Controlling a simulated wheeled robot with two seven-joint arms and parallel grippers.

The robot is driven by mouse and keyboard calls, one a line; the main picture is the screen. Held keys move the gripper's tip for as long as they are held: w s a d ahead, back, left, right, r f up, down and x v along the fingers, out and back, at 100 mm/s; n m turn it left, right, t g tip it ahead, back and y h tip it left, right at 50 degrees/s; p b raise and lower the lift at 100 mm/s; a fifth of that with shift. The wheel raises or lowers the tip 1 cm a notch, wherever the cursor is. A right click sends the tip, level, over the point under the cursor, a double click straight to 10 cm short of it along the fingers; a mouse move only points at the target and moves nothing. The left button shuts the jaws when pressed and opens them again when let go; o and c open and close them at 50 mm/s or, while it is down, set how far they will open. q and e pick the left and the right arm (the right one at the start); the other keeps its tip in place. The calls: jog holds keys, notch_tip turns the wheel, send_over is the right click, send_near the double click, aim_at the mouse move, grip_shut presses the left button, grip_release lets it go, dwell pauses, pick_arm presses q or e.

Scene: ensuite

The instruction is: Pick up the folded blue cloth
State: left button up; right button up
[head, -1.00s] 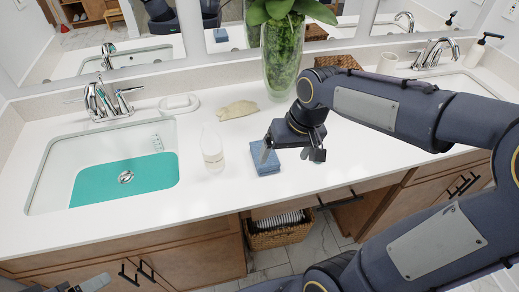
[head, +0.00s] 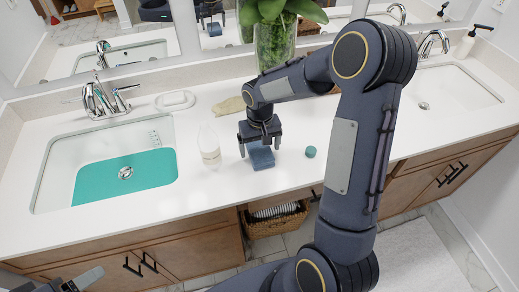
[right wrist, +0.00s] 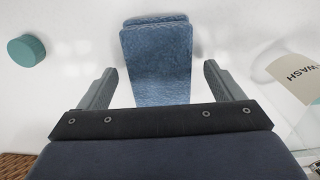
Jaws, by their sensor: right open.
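The folded blue cloth (head: 261,158) lies on the white counter, right of the clear bottle. My right gripper (head: 260,147) is open and empty, pointing down over the cloth and covering part of it. In the right wrist view the cloth (right wrist: 157,65) shows as stacked layers between and beyond the two spread fingers. Neither finger visibly grips it, and I cannot tell the exact height above it. My left gripper (head: 62,286) shows only in part at the bottom left corner, away from the cloth; its jaw opening is unclear.
A clear bottle (head: 209,148) stands close left of the cloth, and a small teal round item (head: 310,152) lies to its right. A beige cloth-like item (head: 229,106), a soap dish (head: 175,100) and a plant vase (head: 275,45) are behind.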

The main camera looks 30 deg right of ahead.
jog(key=shift+f, duration=0.25)
jog(key=c, duration=1.1)
jog(key=shift+o, duration=0.2)
jog(key=shift+r, duration=0.1)
